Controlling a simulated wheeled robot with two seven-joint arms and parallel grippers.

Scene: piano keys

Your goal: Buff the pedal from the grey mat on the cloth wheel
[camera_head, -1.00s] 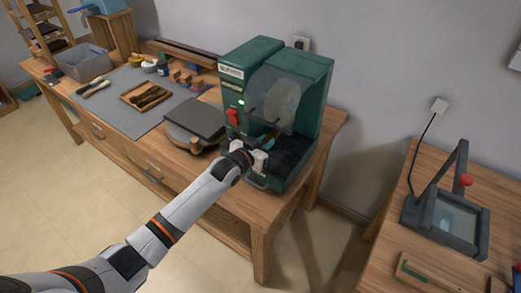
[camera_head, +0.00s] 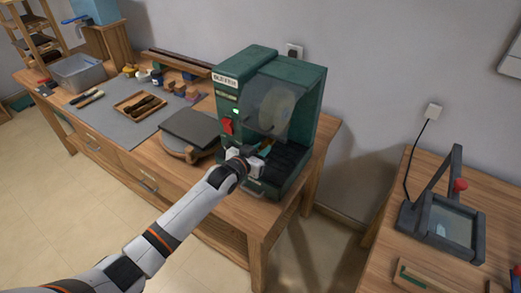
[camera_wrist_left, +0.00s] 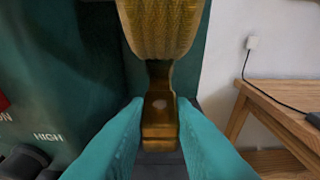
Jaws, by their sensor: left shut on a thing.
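The brass-coloured pedal (camera_wrist_left: 160,120) is in my left gripper (camera_wrist_left: 160,108), between its teal fingers in the left wrist view. Its narrow end is between the fingers, and its broad, rounded, textured part points away from me. In the head view my left gripper (camera_head: 258,154) is at the open front of the green buffer (camera_head: 302,88), below its clear shield. The pale cloth wheel (camera_head: 278,106) shows dimly behind the shield. I cannot tell whether the pedal touches it. The grey mat (camera_head: 100,120) lies on the bench to the left. My right gripper is out of view.
A dark square plate on a round base (camera_head: 190,128) stands just left of the buffer. A wooden tray (camera_head: 124,105), brushes (camera_head: 87,99) and a grey bin (camera_head: 82,73) are farther left. A second table with a dark framed device (camera_head: 447,228) stands at right, across a gap.

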